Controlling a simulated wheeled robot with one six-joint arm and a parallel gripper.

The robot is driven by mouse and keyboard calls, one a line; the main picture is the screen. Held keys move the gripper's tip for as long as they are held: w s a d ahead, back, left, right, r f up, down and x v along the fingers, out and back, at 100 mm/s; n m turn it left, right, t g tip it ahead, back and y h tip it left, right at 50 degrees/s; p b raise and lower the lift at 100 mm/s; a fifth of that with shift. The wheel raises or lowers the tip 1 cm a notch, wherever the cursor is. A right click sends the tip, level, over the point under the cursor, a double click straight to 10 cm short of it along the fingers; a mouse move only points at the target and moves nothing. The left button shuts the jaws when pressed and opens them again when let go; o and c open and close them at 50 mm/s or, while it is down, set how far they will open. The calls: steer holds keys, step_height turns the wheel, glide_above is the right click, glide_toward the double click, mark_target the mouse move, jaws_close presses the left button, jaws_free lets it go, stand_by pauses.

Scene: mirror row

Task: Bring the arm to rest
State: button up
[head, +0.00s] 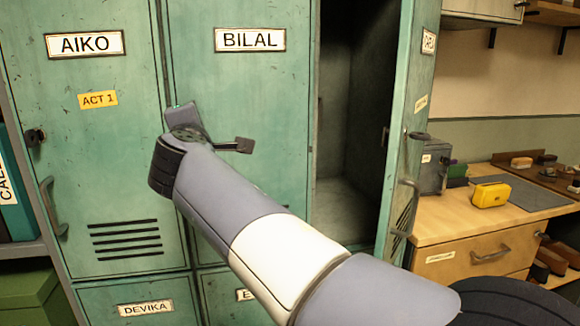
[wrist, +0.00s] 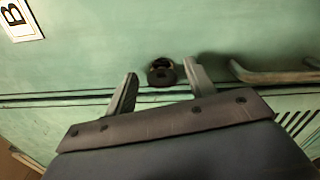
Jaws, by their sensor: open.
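My arm reaches forward in the head view, with my gripper (head: 214,128) in front of the closed green locker door labelled BILAL (head: 250,90). In the wrist view my gripper (wrist: 160,84) has its two grey fingers apart, with nothing held. A round black latch knob (wrist: 161,72) on the green door shows between the fingertips. I cannot tell whether the fingers touch it. The gripper hides this knob in the head view. A door handle (wrist: 275,75) lies to the right of the fingers in the wrist view.
The AIKO locker door (head: 100,180) is closed at left. Right of BILAL, a locker stands open; its door (head: 405,130) juts outward close to my arm. A wooden bench (head: 450,225) at right carries a yellow case (head: 490,194) and a grey box (head: 432,165).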

steer(key=n+p, duration=0.4)
steer(key=n, duration=0.1)
steer(key=n+p, duration=1)
steer(key=shift+a+r, duration=0.15)
steer(key=shift+a, duration=0.1)
steer(key=shift+n, duration=0.3)
